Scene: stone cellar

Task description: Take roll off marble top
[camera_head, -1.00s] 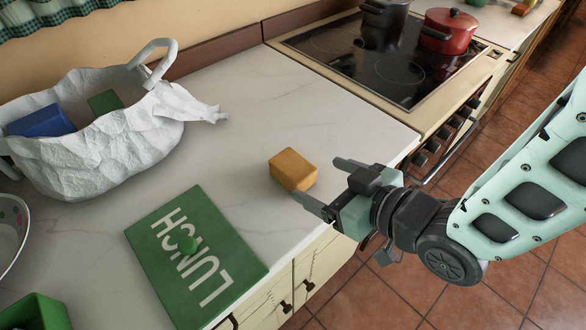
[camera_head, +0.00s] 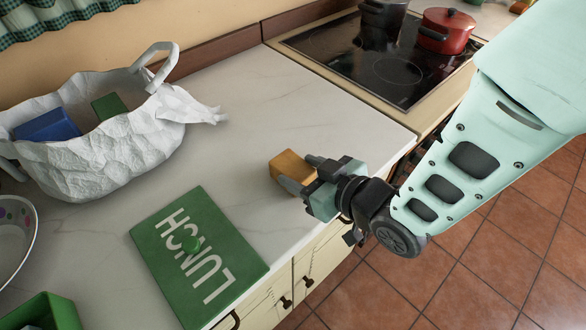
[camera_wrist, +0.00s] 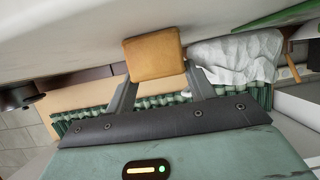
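The roll (camera_head: 288,163), a small tan-brown block with rounded edges, sits on the pale marble top (camera_head: 270,115) near its front edge. My gripper (camera_head: 296,170) is level with the roll at its right side, with its two fingers apart and reaching toward either side of it. In the wrist view the roll (camera_wrist: 154,55) stands between and just beyond the fingertips of my gripper (camera_wrist: 160,76). The fingers look open; whether either one touches the roll is not clear. The fingers hide part of the roll's near side in the head view.
A green LUNCH lid (camera_head: 205,265) with a knob lies front left. A crumpled white bag (camera_head: 105,155) holds a blue block (camera_head: 48,126) and a green one. A green box (camera_head: 45,312) is lower left. The stove (camera_head: 385,65) with a red pot (camera_head: 447,30) is behind right.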

